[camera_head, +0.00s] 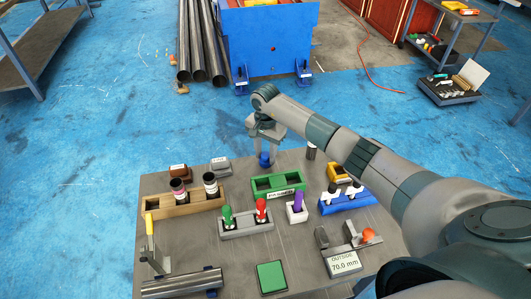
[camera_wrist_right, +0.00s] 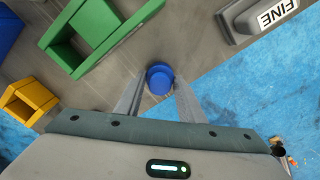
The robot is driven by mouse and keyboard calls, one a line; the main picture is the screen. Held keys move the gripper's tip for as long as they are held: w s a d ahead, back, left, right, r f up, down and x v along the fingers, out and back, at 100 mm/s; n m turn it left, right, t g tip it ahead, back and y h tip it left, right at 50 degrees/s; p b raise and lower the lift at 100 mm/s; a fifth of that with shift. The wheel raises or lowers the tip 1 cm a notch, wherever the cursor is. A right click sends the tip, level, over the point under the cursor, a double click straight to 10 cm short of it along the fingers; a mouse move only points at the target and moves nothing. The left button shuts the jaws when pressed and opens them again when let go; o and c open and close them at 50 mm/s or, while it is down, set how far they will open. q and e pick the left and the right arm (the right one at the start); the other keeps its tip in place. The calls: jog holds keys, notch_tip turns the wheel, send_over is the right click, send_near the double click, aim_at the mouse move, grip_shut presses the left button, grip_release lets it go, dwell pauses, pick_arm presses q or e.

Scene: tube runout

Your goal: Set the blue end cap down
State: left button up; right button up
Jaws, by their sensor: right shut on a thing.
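The blue end cap (camera_head: 264,160) is at the far edge of the grey table, between the fingers of my right gripper (camera_head: 266,150). In the right wrist view the round blue cap (camera_wrist_right: 160,78) sits between the two fingertips of the right gripper (camera_wrist_right: 158,88), which is shut on it. I cannot tell whether the cap touches the table top. My left gripper is in neither view.
The green PASSED tray (camera_head: 278,184) stands just in front of the cap, also in the wrist view (camera_wrist_right: 92,32). The FINE block (camera_wrist_right: 258,15) is nearby. A wooden rack (camera_head: 188,206), stamp holder (camera_head: 246,230) and blue rack (camera_head: 347,204) fill the table (camera_head: 222,265).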

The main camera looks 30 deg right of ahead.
aim_at(266, 154)
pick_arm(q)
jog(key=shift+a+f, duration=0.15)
pick_arm(e)
jog(key=shift+f, duration=0.15)
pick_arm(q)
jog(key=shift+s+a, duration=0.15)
pick_arm(e)
jog(key=o, duration=1.1)
jog(key=shift+r, duration=0.4)
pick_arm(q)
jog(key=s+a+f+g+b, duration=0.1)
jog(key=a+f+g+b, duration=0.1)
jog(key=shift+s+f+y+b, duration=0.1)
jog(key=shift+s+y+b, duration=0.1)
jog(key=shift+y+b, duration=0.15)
pick_arm(e)
notch_tip(266, 154, up, 12)
jog(key=shift+f, duration=0.2)
